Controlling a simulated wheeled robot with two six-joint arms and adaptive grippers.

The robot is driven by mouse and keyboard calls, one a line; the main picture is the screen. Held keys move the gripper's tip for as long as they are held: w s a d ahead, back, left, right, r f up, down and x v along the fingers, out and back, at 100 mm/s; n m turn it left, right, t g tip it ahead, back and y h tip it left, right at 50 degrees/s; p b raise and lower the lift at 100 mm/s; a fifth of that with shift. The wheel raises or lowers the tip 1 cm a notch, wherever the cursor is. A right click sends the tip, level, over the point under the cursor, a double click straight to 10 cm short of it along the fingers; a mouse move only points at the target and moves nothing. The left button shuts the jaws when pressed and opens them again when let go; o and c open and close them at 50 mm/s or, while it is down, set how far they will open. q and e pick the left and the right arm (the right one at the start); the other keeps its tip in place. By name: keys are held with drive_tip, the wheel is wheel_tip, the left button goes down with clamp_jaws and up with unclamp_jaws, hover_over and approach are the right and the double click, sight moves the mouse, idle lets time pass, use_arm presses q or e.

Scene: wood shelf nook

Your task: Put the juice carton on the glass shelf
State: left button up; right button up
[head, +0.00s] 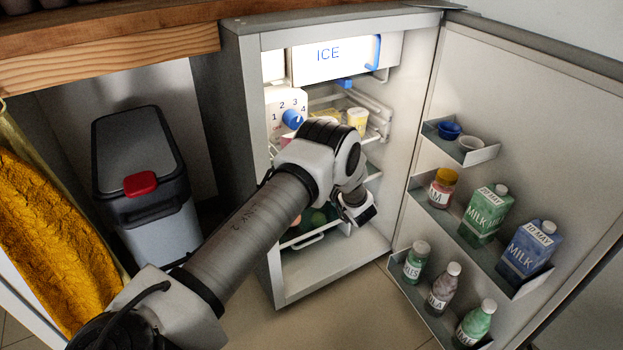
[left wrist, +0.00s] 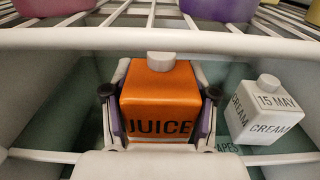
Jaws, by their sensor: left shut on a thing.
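In the left wrist view, the orange juice carton (left wrist: 160,98) with a white cap is between the two fingers of my left gripper (left wrist: 160,94), which is shut on it. The carton looks upright. The greenish glass shelf (left wrist: 78,105) lies under and around it, below a white wire shelf. I cannot tell whether the carton's base touches the glass. My right gripper is not in view.
A white cream carton (left wrist: 264,112) stands close to the right of the juice carton. The white wire shelf's front bar (left wrist: 160,40) crosses overhead. The open fridge door (head: 530,110) holds racks with a green milk carton (head: 484,214), a blue milk carton (head: 527,250) and several bottles.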

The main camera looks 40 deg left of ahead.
use_arm(q)
drive_tip(key=shift+w+a, duration=0.15)
drive_tip(key=shift+a, duration=0.4)
drive_tip(key=shift+w+a+b, duration=0.15)
drive_tip(key=shift+a+b, duration=0.2)
drive_tip(key=shift+a, duration=0.2)
wheel_tip(320, 180, down, 4)
drive_tip(key=shift+r+b, duration=0.15)
drive_tip(key=shift+b, duration=1.05)
drive_tip(key=shift+r, duration=0.15)
drive_tip(key=o, duration=1.3)
